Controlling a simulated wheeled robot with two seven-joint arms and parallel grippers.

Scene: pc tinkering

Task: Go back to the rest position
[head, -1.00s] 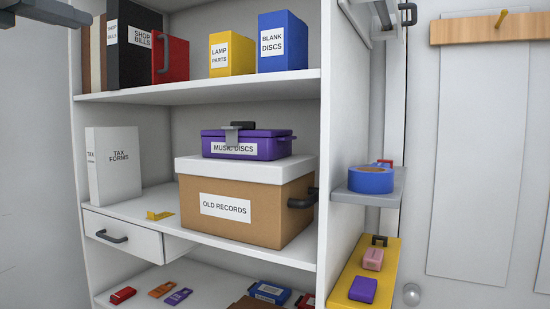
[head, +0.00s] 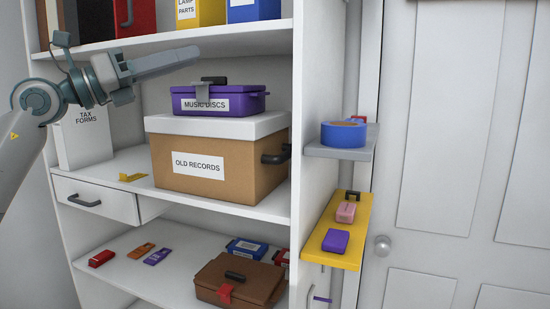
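My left gripper (head: 198,54) reaches in from the left in the head view, in front of the shelf unit. Its fingers point right and look close together, seen edge-on, so I cannot tell whether they are open or shut. I see no object held in it. It shows above and left of the purple "MUSIC DISCS" box (head: 245,101). My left forearm overlaps part of the white "TAX FORMS" binder (head: 85,145). My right gripper is not in view.
The purple box sits on the "OLD RECORDS" carton (head: 219,168) on the middle shelf. A brown case (head: 235,285) lies on the lower shelf. Blue tape (head: 343,134) sits on a grey side shelf; a yellow side shelf (head: 345,262) holds small items. A door (head: 450,120) stands at the right.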

